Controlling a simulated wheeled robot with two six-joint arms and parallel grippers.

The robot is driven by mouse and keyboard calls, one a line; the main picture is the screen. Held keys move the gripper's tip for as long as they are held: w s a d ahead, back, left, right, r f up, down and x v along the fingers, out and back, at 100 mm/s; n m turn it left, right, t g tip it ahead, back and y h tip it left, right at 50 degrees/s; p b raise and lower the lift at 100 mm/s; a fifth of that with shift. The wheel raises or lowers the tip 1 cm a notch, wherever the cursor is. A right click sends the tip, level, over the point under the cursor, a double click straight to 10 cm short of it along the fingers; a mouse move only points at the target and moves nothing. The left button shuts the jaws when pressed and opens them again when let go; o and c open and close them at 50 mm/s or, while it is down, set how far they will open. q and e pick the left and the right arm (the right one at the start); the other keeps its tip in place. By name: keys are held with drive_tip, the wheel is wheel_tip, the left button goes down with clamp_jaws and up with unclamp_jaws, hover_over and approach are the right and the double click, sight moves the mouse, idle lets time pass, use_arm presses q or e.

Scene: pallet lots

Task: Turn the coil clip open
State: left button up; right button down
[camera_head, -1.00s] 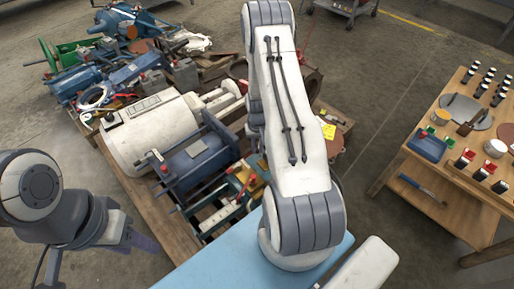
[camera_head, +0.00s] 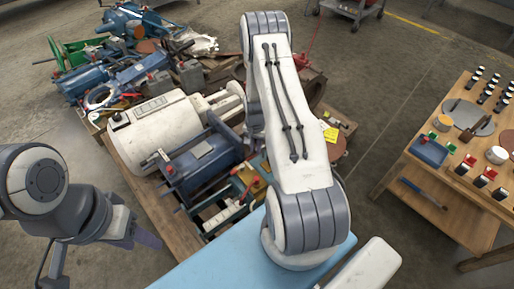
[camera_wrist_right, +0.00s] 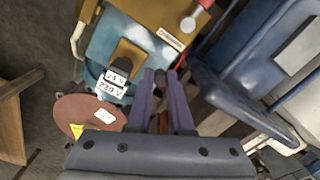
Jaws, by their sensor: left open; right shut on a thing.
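In the right wrist view, my right gripper (camera_wrist_right: 160,78) has its two purple fingers close together, shut on a small dark part at their tips. This part looks like the coil clip, but the fingers hide most of it. It is beside a teal unit (camera_wrist_right: 110,42) with a brown-gold top (camera_wrist_right: 155,14), a red knob (camera_wrist_right: 188,23) and a white label reading 24 V and 220 V (camera_wrist_right: 112,84). In the head view, my right arm hides its gripper; part of the gold unit (camera_head: 250,180) shows beside it. My left gripper (camera_head: 147,238) is open and empty, left of the pallet.
A wooden pallet (camera_head: 165,220) holds a white motor (camera_head: 160,128), a blue motor (camera_head: 205,158) and other scrap. A brown disc (camera_wrist_right: 88,113) lies near the label. A wooden table (camera_head: 445,215) with small parts stands at the right.

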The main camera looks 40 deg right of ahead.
drive_tip(key=shift+w+m, duration=0.35)
drive_tip(key=shift+m, duration=0.35)
drive_tip(key=c, duration=0.8)
unclamp_jaws()
drive_tip(key=shift+r, duration=0.1)
wheel_tip(320, 180, up, 10)
drive_tip(key=p, duration=0.3)
drive_tip(key=shift+r, duration=0.15)
